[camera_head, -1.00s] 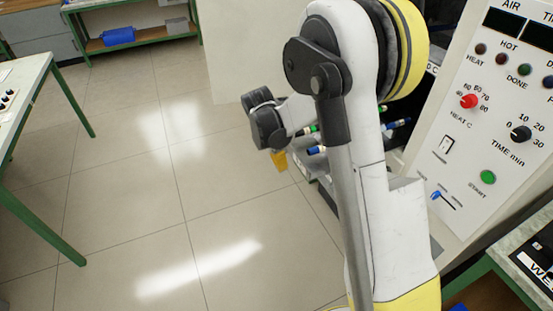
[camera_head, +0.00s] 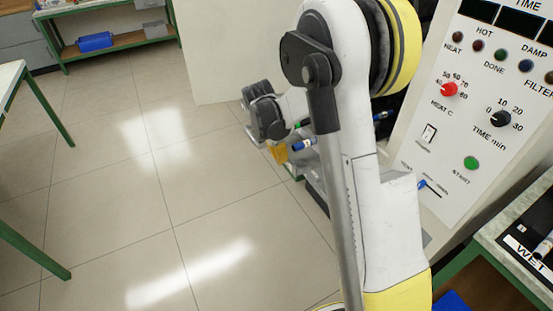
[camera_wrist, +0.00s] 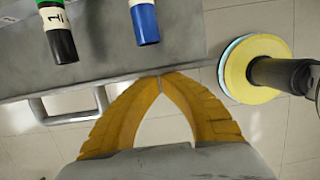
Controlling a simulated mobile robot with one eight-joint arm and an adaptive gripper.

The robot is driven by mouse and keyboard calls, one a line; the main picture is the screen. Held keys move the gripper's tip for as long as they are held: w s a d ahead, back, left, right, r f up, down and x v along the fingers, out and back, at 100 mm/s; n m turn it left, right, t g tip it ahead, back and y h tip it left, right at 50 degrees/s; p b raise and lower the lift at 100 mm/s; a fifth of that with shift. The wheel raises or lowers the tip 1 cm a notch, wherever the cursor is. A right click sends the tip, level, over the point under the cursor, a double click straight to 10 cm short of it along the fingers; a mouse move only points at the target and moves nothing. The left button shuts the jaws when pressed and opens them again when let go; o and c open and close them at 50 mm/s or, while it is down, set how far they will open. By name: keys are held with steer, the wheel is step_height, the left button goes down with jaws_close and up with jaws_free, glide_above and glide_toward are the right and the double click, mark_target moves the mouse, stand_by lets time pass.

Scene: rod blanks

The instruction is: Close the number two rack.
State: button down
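My gripper (camera_head: 278,152) is low beside the machine, with yellow fingers. In the wrist view its fingertips (camera_wrist: 160,77) meet and nothing shows between them. They are at the front edge of a grey rack (camera_wrist: 105,45); I cannot tell whether they touch it. A grey bar handle (camera_wrist: 70,117) projects from that front edge, left of the fingers. In the head view my arm hides most of the rack; a blue rod (camera_head: 303,144) shows. No rack number is readable.
The machine's control panel (camera_head: 480,115), with knobs and a green button, stands at the right. A bench with a tray marked WET (camera_head: 530,258) is at the lower right. A green-legged table (camera_head: 45,105) is at the left. The tiled floor between is clear.

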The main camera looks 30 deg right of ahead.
steer(key=d+p, duration=0.1)
steer(key=d, duration=1.4)
steer(key=w+d+p, duration=0.1)
steer(key=d, duration=1.4)
steer(key=d+p, duration=0.1)
steer(key=d, duration=1.4)
steer(key=shift+w+d+p, duration=0.3)
steer(key=shift+d, duration=0.05)
